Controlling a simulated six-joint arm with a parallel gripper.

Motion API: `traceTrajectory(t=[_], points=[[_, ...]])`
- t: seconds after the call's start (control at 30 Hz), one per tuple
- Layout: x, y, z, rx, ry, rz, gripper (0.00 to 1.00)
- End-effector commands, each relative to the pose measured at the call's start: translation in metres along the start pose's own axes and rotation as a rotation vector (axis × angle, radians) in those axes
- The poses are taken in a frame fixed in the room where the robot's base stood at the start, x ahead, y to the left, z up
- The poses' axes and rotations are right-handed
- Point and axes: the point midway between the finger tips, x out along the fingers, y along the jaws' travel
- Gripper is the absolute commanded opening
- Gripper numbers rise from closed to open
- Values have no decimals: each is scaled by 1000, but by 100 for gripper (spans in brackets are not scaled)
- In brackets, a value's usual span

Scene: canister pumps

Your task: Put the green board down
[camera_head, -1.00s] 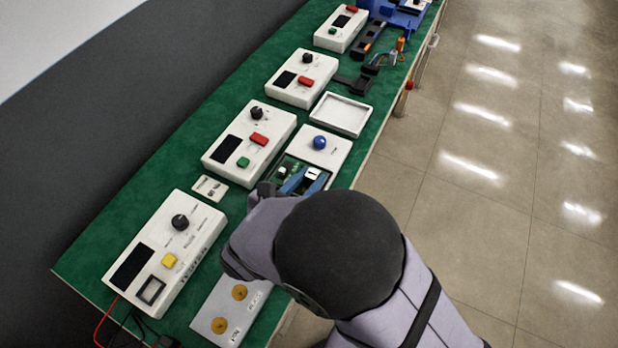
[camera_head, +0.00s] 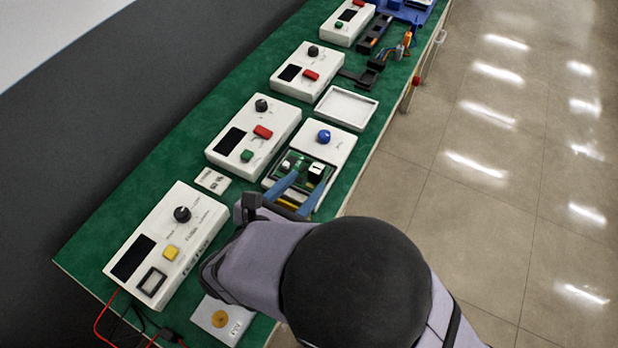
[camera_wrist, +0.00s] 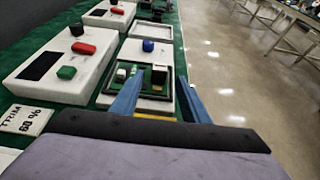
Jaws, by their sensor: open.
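The green board (camera_head: 301,168) carries a black-and-white block and a smaller pale part. It lies in the dark recess of a white fixture with a blue knob (camera_head: 324,136). My gripper (camera_head: 310,180) has two blue fingers, open and apart, at the near side of the board. In the wrist view the board (camera_wrist: 146,84) shows ahead, between the open fingertips (camera_wrist: 161,77), with nothing held. The fingers partly hide the near part of the fixture, so I cannot tell whether the board is fully seated.
White control boxes (camera_head: 254,130) stand in a row left of the fixture. An empty white tray (camera_head: 346,106) lies just beyond it. A small label plate (camera_head: 212,180) and red wires (camera_head: 103,318) are nearer. The green bench edge drops to open floor on the right.

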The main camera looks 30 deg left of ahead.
Motion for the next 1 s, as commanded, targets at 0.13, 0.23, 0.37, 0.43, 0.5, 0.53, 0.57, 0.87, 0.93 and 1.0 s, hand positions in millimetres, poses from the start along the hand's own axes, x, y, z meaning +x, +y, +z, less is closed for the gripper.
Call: traceTrajectory(t=[0.13, 0.23, 0.37, 0.43, 0.5, 0.53, 0.57, 0.87, 0.93, 1.0], points=[[-14, 0, 0, 1, 0, 2, 42], [-18, 0, 0, 0, 0, 0, 42], [-19, 0, 0, 0, 0, 0, 42], [-18, -1, 0, 2, 1, -3, 42], [-15, -4, 1, 12, 7, -16, 42], [-13, -8, 2, 21, 12, -27, 42], [-10, -12, 2, 33, 19, -41, 42], [42, -115, 5, 348, 168, -394, 42], [50, -154, 2, 492, 218, -533, 42], [54, -191, -5, 649, 260, -672, 42]])
